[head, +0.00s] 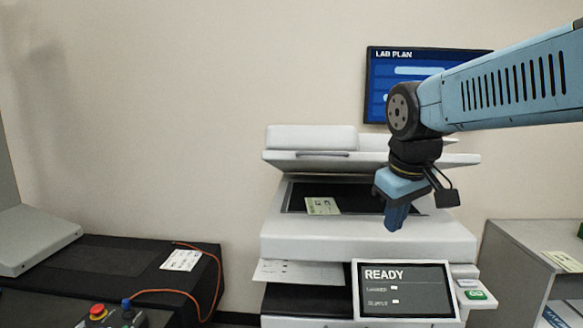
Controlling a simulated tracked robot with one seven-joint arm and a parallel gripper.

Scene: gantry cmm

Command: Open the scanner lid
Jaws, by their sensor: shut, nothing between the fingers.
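The scanner (370,240) is a white copier in the middle of the head view. Its lid (300,160) is raised at an angle above the dark glass (300,190), with a clear gap at the front. A pale card or sheet (322,206) lies on the glass at the left. My gripper (396,222) is shut and empty, pointing down in front of the lid's right half. My arm and gripper hide part of the lid's right side and the glass. I cannot tell whether the gripper touches the scanner.
A screen reading READY (405,290) is on the scanner's front, with a green button (475,295) to its right. A paper (300,271) sticks out at the left. A dark bench (120,262) with an orange cable is at left, a grey shelf (520,245) at right.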

